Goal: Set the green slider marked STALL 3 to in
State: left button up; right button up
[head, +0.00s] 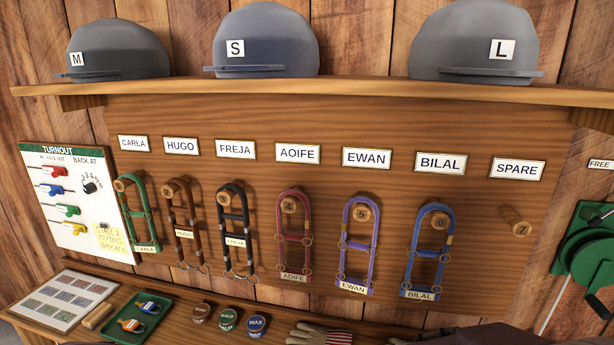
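The turnout board (28,158) hangs at the far left of the wall, with a green header reading TURNOUT. Small column headings sit under the header. A green slider (68,210) sits on a short rod in the third row, below a blue slider (53,189) and above a yellow slider (74,228). A red slider (52,171) is in the top row. Each slider has a pale tag too small to read, so I cannot read STALL 3 or be sure which column the green one stands at. Neither of my grippers shows in the head view.
A black dial (90,187) and a yellow note (110,239) share the board. A green halter (140,212) hangs close to its right. Below, a bench carries a card sheet (48,312), a green tray (153,328) and several tins. Helmets line the shelf (350,90).

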aim_at(64, 211)
jog(key=u, duration=1.45)
